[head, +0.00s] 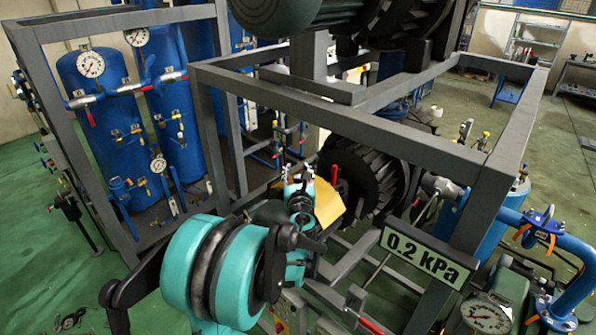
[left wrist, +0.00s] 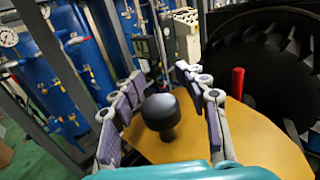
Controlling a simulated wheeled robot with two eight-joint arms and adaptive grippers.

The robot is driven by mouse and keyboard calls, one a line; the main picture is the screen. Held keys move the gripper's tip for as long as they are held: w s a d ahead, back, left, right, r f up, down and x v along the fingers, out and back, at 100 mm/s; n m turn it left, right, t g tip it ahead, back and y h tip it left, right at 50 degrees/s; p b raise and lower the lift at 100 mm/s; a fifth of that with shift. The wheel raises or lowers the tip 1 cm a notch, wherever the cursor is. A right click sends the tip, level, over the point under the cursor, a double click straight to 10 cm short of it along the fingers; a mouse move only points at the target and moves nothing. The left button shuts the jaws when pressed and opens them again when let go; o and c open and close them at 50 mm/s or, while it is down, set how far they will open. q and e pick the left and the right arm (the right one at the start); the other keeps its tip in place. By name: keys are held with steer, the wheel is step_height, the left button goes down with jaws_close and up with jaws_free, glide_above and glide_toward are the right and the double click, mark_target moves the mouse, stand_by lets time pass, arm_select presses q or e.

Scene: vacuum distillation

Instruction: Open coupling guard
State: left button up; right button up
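The coupling guard is a yellow-orange plate; it shows in the head view (head: 328,208) right beside my left gripper, and in the left wrist view (left wrist: 255,140) below and ahead of the fingers. A black round knob (left wrist: 160,110) stands up from the plate. My left gripper (head: 297,170) is open; in the left wrist view (left wrist: 159,76) its two padded fingers stand on either side of the knob, with visible gaps. In the head view my gripper and wrist hide the knob and part of the guard. My right gripper is in neither view.
A red handle (left wrist: 237,82) rises by the guard's far right edge, before a dark finned wheel (head: 365,180). Grey frame bars (head: 350,130) surround the guard. Blue tanks (head: 100,110) stand at left. A "0.2 kPa" sign (head: 427,258) is at front right.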

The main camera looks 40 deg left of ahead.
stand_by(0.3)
arm_select(q)
steer(key=v, duration=1.2)
